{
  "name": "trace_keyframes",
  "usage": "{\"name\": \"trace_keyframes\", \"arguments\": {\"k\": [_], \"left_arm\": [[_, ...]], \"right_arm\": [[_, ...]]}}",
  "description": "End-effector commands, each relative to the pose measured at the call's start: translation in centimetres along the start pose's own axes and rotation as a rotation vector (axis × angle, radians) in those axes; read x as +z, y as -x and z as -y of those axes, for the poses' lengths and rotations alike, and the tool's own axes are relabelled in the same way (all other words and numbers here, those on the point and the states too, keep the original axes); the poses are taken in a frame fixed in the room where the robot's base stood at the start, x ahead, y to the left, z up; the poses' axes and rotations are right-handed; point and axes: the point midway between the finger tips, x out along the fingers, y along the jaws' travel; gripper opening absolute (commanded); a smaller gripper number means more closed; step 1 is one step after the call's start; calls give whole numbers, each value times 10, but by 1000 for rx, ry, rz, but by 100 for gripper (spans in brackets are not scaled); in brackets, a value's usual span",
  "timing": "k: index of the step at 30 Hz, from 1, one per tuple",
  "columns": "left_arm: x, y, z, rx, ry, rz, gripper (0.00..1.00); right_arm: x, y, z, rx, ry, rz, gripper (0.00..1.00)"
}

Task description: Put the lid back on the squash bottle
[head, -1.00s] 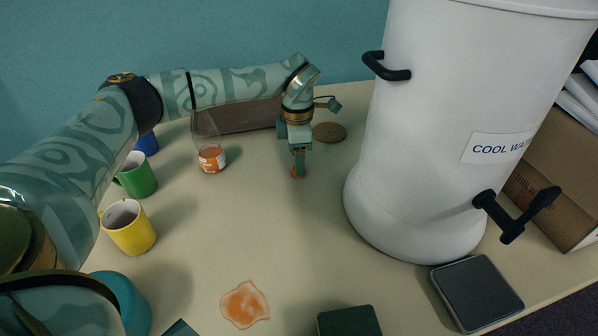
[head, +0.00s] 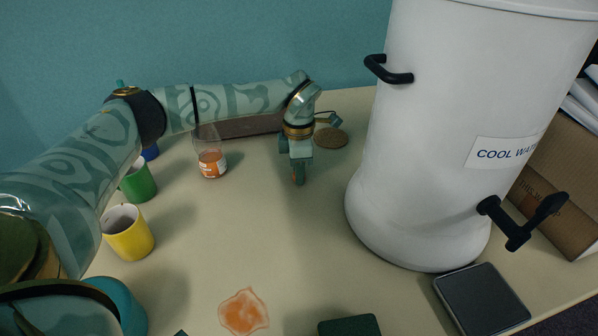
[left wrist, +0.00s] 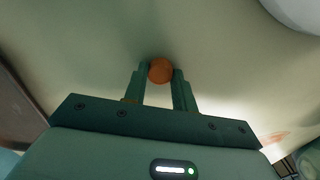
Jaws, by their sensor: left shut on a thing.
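The squash bottle (head: 211,162) stands upright on the table left of centre in the head view. It is clear, with orange drink low inside and a pale label; its top shows faintly just below my left forearm. My left gripper (head: 298,180) points down to the right of the bottle, clearly apart from it. It is shut on the orange lid (left wrist: 160,70), which sits between the fingertips in the left wrist view. In the head view the fingers mostly hide the lid. Whether it touches the table I cannot tell. My right gripper is not in view.
Yellow (head: 128,232), green (head: 139,183) and blue mugs stand at the left. A big white cool-water urn (head: 430,150) stands at the right, with a grey tray (head: 482,297) before it. An orange spill (head: 243,312) lies in front. A cork coaster (head: 331,137) lies behind my gripper.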

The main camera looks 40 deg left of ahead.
Motion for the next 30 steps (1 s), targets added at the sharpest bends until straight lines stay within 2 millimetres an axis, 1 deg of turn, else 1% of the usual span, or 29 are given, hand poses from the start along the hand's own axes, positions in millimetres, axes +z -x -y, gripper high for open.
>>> {"name": "trace_keyframes", "arguments": {"k": [5, 7, 10, 11, 18, 21, 24, 27, 30], "left_arm": [[0, 11, 0, 1, 0, 1, 6], [0, 20, 0, 2, 0, 2, 6], [0, 39, 0, 4, 0, 3, 6], [-2, 44, 5, 3, -2, 3, 6], [-20, 102, 50, 5, -3, 4, 6], [-30, 109, 76, 1, -4, 2, 6], [-38, 117, 96, 1, -4, 2, 6], [-44, 123, 111, 0, -2, 0, 6], [-48, 127, 122, 0, -1, 0, 6]], "right_arm": [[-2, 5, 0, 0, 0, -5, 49], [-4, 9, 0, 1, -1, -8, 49], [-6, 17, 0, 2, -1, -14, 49], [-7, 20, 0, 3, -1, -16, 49], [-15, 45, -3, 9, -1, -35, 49], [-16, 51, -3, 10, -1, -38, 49], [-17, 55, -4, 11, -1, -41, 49], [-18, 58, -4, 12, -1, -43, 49], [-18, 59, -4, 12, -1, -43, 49]]}}
